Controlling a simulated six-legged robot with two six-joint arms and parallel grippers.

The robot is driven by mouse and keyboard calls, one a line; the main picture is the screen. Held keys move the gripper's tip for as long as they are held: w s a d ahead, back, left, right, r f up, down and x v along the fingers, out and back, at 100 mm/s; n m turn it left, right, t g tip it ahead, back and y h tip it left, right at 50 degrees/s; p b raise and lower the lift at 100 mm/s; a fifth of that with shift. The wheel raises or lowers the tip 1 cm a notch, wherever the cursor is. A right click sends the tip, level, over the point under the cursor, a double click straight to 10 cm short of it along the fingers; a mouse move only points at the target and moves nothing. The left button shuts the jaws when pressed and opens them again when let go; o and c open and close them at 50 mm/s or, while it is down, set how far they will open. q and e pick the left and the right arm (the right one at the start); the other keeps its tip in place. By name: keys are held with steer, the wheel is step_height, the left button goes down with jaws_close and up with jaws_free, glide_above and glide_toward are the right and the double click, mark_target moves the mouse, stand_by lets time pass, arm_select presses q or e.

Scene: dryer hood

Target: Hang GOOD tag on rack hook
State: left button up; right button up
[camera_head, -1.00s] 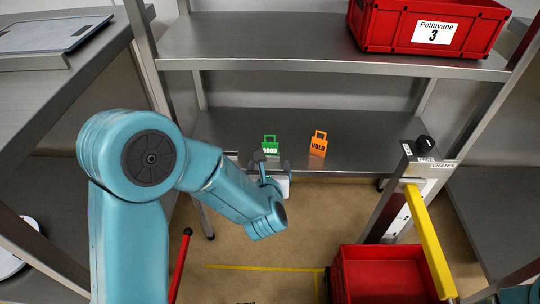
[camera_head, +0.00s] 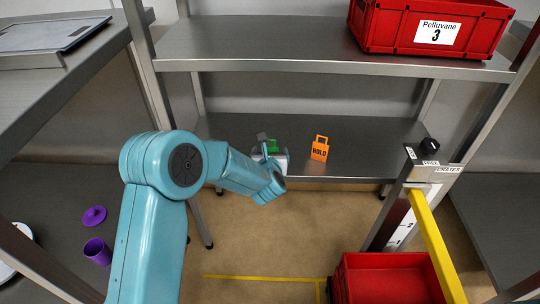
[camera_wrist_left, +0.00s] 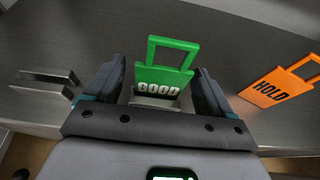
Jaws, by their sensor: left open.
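The green GOOD tag (camera_wrist_left: 165,72) stands upright on the lower rack shelf, its square loop handle at the top. In the head view only a part of the green tag (camera_head: 271,146) shows behind my left gripper (camera_head: 270,150). In the left wrist view my left gripper (camera_wrist_left: 163,85) is open, with one finger on each side of the tag. I cannot tell whether the fingers touch it. The rack hook is not clearly seen; a small two-pronged metal piece (camera_wrist_left: 45,82) shows left of the gripper. My right gripper is not in view.
The orange HOLD tag (camera_head: 319,149) stands just right of the GOOD tag. A red crate marked Pelluvane 3 (camera_head: 425,28) is on the upper shelf. Another red crate (camera_head: 385,279) and a yellow bar (camera_head: 437,245) are at the lower right. Purple items (camera_head: 97,250) lie at left.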

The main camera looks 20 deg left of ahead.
arm_select(q)
steer(key=c, duration=1)
